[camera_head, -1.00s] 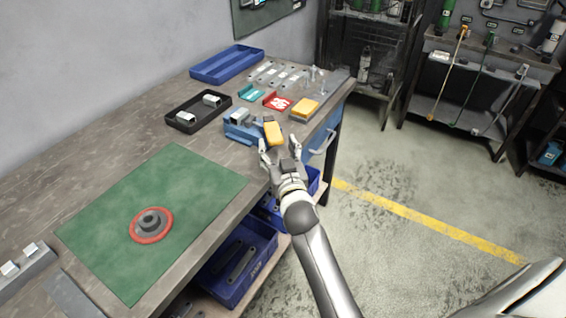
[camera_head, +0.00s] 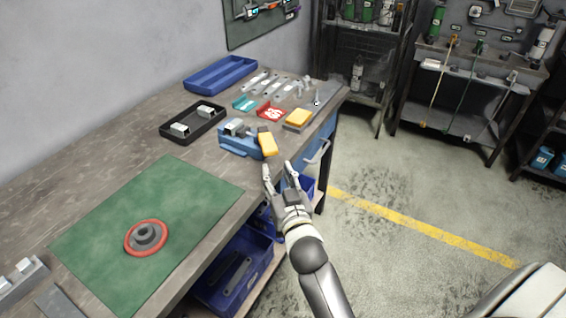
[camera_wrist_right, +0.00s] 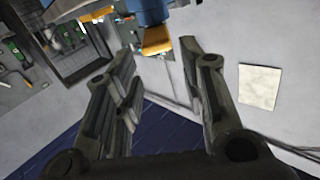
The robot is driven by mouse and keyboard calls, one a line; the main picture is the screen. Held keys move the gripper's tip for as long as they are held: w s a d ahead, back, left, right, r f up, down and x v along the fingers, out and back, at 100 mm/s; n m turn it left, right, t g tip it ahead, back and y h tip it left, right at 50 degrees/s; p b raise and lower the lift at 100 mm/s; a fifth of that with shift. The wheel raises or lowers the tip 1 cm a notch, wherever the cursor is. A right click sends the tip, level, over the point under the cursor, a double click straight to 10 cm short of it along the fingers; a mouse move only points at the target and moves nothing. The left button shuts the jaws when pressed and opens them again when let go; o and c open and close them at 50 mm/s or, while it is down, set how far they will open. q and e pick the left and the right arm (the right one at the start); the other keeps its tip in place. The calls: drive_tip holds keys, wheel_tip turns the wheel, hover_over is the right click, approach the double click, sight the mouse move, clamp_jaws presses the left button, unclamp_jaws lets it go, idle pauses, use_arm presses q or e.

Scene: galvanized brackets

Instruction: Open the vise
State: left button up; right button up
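The blue vise (camera_head: 238,148) sits near the right edge of the workbench, with a grey metal piece (camera_head: 234,127) at its top. I cannot tell whether that is jaw or bracket, or how wide the jaws stand. Its yellow handle (camera_head: 268,145) points toward my side. My right gripper (camera_head: 278,172) is open and empty, just off the bench edge, in front of the handle and apart from it. In the right wrist view the open fingers (camera_wrist_right: 160,80) stand wide apart, with the yellow handle (camera_wrist_right: 157,42) beyond them at the top. My left gripper is not in view.
A black tray with brackets (camera_head: 165,133) lies left of the vise. Behind are a yellow block (camera_head: 298,118), a red tray (camera_head: 270,112) and a blue tray (camera_head: 190,85). A green mat (camera_head: 105,245) lies nearer, bearing a red-rimmed round part (camera_head: 146,238). Floor to the right is clear.

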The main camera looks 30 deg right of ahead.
sight(267, 141)
drive_tip(key=shift+d+f+m+y+p, duration=0.15)
drive_tip(key=shift+m+y+p, duration=0.55)
drive_tip(key=shift+y, duration=0.3)
drive_tip(key=c, duration=0.5)
drive_tip(key=shift+s+d+f+m+y+p, duration=0.15)
drive_tip(key=shift+d+m+y+p, duration=0.2)
drive_tip(key=shift+m, duration=0.25)
clamp_jaws()
drive_tip(key=s+d+r+m+y+p, duration=0.15)
drive_tip(key=d+m+p, duration=0.25)
drive_tip(key=d+m, duration=0.75)
drive_tip(key=w+a+p, duration=0.3)
drive_tip(key=w+a, duration=0.1)
drive_tip(key=w, duration=0.6)
drive_tip(key=shift+w+a+f, duration=0.25)
drive_tip(key=shift+a, duration=0.1)
